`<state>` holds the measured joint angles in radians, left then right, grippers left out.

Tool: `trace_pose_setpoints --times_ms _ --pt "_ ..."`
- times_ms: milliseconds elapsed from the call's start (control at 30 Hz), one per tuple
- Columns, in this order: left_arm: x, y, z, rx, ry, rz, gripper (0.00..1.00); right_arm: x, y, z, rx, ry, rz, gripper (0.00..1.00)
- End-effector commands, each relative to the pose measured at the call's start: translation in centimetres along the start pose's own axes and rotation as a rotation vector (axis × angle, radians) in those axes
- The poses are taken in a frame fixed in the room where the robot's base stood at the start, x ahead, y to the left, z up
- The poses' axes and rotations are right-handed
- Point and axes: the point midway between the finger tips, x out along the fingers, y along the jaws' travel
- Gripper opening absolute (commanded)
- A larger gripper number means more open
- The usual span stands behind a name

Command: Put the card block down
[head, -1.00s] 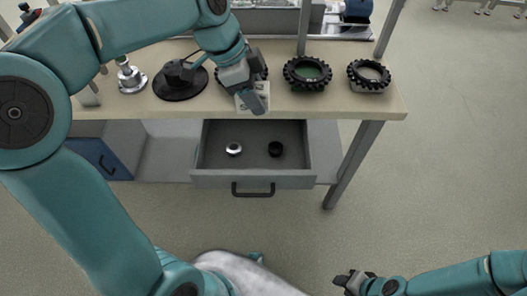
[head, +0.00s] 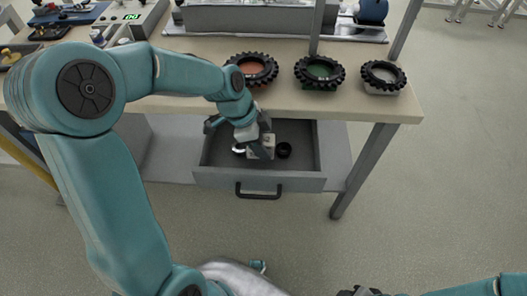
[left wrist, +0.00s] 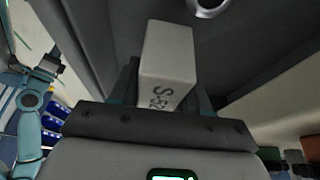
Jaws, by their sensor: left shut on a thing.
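The card block (head: 266,140) is a small pale block between the fingers of my left gripper (head: 259,147). In the left wrist view the card block (left wrist: 168,58) is white with "S-52" printed on it, and the left gripper (left wrist: 165,95) is shut on it. In the head view the gripper and block are over the open grey drawer (head: 255,181), pointing down. I cannot tell whether the block touches the drawer floor. My right gripper (head: 364,292) is cut off at the bottom edge, so its jaws are unclear.
In the drawer, a silver ring (head: 238,148) lies left of the block and a black ring (head: 284,150) lies right. Three tyres, with orange (head: 254,68), green (head: 319,72) and grey (head: 382,77) centres, stand on the table (head: 408,108) above.

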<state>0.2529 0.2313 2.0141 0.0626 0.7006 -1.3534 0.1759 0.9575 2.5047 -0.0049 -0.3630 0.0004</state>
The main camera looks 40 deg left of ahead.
Motion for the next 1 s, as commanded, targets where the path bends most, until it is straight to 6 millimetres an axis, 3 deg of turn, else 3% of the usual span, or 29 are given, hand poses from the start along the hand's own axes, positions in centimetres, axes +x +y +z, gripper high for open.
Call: trace_pose_setpoints --times_ms 167,567,600,667,1000 --pt "2.7 0.1 1.0 -0.002 0.0 0.002 0.13 0.6 0.2 0.0 0.0 0.0 0.0 0.38" --pt "3.2 0.1 1.2 0.0 0.0 0.0 0.13 1.0 0.3 0.0 0.0 0.0 0.0 0.38" --pt "3.2 0.1 1.2 0.0 0.0 0.0 0.5 1.0 0.4 0.0 0.0 0.0 0.0 0.38" --pt "3.1 0.1 1.2 0.0 0.0 0.0 0.7 0.9 0.3 0.0 0.0 0.0 0.0 0.38" --pt "2.8 0.1 1.1 -0.001 0.0 0.0 0.72 0.5 0.2 0.0 0.0 0.0 0.0 0.38"
